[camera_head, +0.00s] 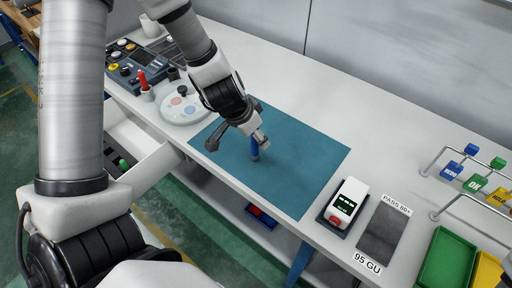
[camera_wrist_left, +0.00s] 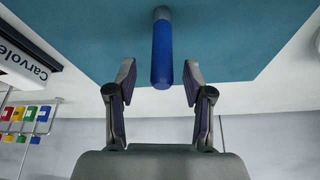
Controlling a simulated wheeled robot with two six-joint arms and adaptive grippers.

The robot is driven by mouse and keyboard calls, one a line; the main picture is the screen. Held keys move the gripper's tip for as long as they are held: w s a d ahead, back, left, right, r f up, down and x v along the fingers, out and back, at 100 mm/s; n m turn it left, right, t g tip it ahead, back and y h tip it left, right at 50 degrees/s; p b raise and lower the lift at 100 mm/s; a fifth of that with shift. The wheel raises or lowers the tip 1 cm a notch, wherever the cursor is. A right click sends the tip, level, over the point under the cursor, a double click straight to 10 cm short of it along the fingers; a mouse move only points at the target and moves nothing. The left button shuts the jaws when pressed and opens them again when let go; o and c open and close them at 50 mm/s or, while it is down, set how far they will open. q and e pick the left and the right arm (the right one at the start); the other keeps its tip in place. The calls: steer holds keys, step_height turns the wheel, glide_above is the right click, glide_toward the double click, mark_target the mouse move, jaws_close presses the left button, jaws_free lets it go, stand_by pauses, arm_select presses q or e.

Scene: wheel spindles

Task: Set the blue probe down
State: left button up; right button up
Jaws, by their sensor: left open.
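The blue probe (camera_head: 254,149) stands roughly upright on the teal mat (camera_head: 305,165), its lower end seeming to touch the mat. My left gripper (camera_head: 238,142) is just above the mat, with its fingers spread. In the left wrist view, the probe (camera_wrist_left: 162,52) lies between the two open fingers of the gripper (camera_wrist_left: 160,72), with a gap on each side. Its grey end meets the mat there. My right gripper is not in view.
A white and red gauge (camera_head: 346,203) and a dark grey panel (camera_head: 383,232) lie right of the mat. A round pale dish (camera_head: 184,108) and a red-topped holder (camera_head: 146,90) stand to its left. Green tray (camera_head: 447,258) and labelled rack (camera_head: 475,184) are far right. An open drawer (camera_head: 150,165) juts out front left.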

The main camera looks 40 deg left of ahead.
arm_select(q)
steer(key=shift+a+f, duration=0.15)
steer(key=shift+f, duration=0.05)
jaws_close()
steer(key=shift+r+p, duration=0.2)
steer(key=shift+p, duration=0.1)
